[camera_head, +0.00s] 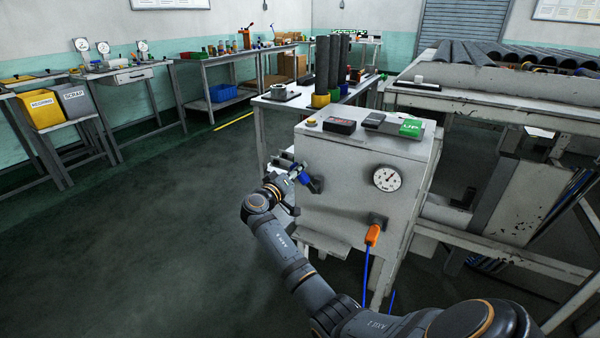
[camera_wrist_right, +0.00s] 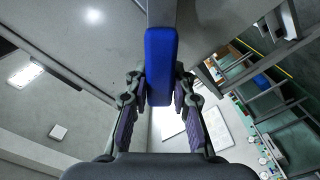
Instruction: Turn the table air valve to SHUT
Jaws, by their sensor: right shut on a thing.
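The table air valve has a blue handle (camera_head: 304,178) on the front left of a grey cabinet (camera_head: 345,210). My right gripper (camera_head: 297,174) is at this handle, its arm reaching up from the lower right. In the right wrist view the blue handle (camera_wrist_right: 161,52) lies between the two fingers, and the gripper (camera_wrist_right: 160,92) is shut on it. The gripper partly hides the valve in the head view. I cannot read any OPEN or SHUT marking. My left gripper is not in view.
A round pressure gauge (camera_head: 387,178) sits right of the valve. Below it an orange fitting (camera_head: 373,235) carries a blue hose (camera_head: 366,276). A black box (camera_head: 339,126) and a green UP control (camera_head: 411,128) are on the cabinet top. The floor (camera_head: 180,235) to the left is clear.

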